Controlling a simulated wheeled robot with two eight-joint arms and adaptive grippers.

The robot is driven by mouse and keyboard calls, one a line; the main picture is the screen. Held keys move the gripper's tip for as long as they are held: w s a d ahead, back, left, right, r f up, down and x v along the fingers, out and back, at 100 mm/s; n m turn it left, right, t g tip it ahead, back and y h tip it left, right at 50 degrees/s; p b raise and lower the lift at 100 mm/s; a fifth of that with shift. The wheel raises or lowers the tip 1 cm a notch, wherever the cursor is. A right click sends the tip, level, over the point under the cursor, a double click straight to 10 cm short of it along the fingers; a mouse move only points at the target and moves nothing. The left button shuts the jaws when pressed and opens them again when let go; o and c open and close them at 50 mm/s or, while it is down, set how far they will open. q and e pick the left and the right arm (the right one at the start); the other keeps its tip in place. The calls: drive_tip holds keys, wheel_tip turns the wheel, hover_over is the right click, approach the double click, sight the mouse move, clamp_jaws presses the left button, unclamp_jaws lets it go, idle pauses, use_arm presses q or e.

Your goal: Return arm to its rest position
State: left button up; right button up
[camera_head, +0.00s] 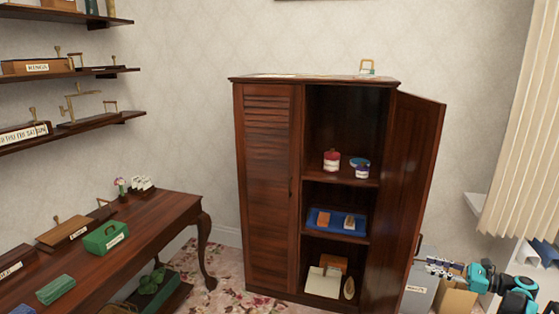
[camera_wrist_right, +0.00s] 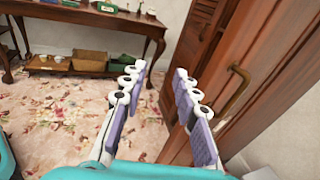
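My right arm (camera_head: 510,288) comes in at the lower right of the head view. Its gripper (camera_head: 440,268) points left, close to the lower part of the cabinet's open right door (camera_head: 408,180). In the right wrist view my right gripper (camera_wrist_right: 160,78) has its two fingers apart with nothing between them. The wooden door with its curved handle (camera_wrist_right: 236,92) is just right of the fingers; I cannot tell whether they touch. My left arm and gripper are not in view.
The dark cabinet (camera_head: 266,200) has its left door shut. Its open side holds jars (camera_head: 331,160), a blue tray (camera_head: 322,228) and other items. A desk (camera_head: 160,218) stands left under wall shelves. A grey box (camera_head: 420,287) and blinds (camera_head: 525,130) are at right.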

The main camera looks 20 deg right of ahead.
drive_tip(key=w+a+r+n+g+h, duration=0.1)
drive_tip(key=w+a+r+n+g, duration=0.15)
drive_tip(key=a, duration=0.55)
drive_tip(key=w+a+r+n+g+h, duration=0.1)
drive_tip(key=w+a+r+n, duration=0.2)
drive_tip(key=a, duration=0.6)
drive_tip(key=w+a+r+n+g, duration=0.2)
drive_tip(key=w+a, duration=0.2)
drive_tip(key=a, duration=0.4)
drive_tip(key=s+a+r+n+g+h, duration=0.1)
drive_tip(key=s+a+n+h, duration=0.15)
drive_tip(key=a, duration=0.75)
drive_tip(key=s+a+f+n+g+h, duration=0.2)
drive_tip(key=s+a+n+h, duration=0.1)
drive_tip(key=s+a+n, duration=0.8)
drive_tip(key=s+a+f+n+t+h, duration=0.1)
drive_tip(key=s+a+f+n, duration=0.2)
drive_tip(key=s, duration=0.3)
drive_tip(key=s+a+f+n+t+h, duration=0.1)
drive_tip(key=s+a+f+n+h, duration=0.1)
drive_tip(key=s+a+f+n, duration=0.2)
drive_tip(key=shift+s+a, duration=0.5)
drive_tip(key=shift+s, duration=0.65)
